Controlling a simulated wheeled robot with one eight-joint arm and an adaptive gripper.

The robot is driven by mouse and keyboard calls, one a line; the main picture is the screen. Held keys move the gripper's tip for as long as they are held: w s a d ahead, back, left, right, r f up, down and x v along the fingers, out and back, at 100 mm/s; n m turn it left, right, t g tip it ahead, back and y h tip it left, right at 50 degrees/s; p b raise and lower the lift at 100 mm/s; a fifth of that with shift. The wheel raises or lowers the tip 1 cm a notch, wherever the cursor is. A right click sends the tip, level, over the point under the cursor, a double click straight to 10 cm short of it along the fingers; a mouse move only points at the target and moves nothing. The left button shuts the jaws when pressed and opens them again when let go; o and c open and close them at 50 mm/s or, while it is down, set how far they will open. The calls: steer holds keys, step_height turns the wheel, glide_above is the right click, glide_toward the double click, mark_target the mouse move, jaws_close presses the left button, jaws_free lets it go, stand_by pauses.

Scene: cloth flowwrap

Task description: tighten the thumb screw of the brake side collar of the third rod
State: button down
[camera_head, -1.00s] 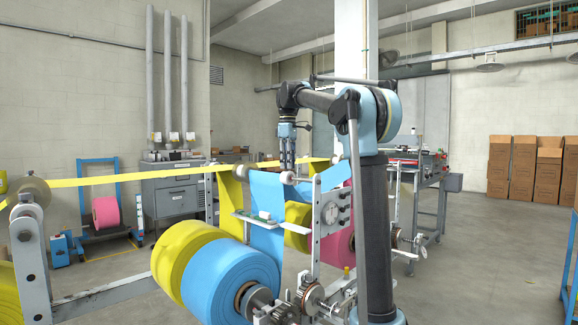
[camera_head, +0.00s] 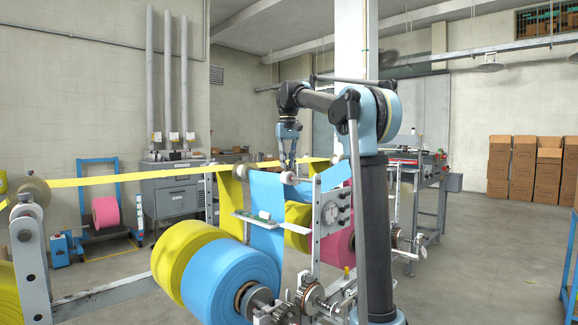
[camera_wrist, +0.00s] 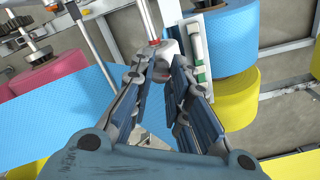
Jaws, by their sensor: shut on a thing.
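My gripper (camera_head: 289,160) points down above the unwind stand, behind the blue web in the head view. In the wrist view my gripper (camera_wrist: 165,68) has its fingertips closed together on a small piece, mostly hidden between them, which appears to be the thumb screw. A grey collar-like part (camera_wrist: 166,47) with a red mark shows just beyond the fingertips, at the end of a pale rod (camera_wrist: 146,20). I cannot tell from these views which rod or which side this is.
A blue roll (camera_head: 225,282) and a yellow roll (camera_head: 185,250) stand near. A pink roll (camera_wrist: 48,72) and blue web (camera_wrist: 65,112) lie left in the wrist view. Open floor lies right.

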steer(key=m, duration=0.3)
steer(key=shift+d+m, duration=0.1)
steer(key=shift+m, duration=2)
steer(key=c, duration=1.5)
jaws_free()
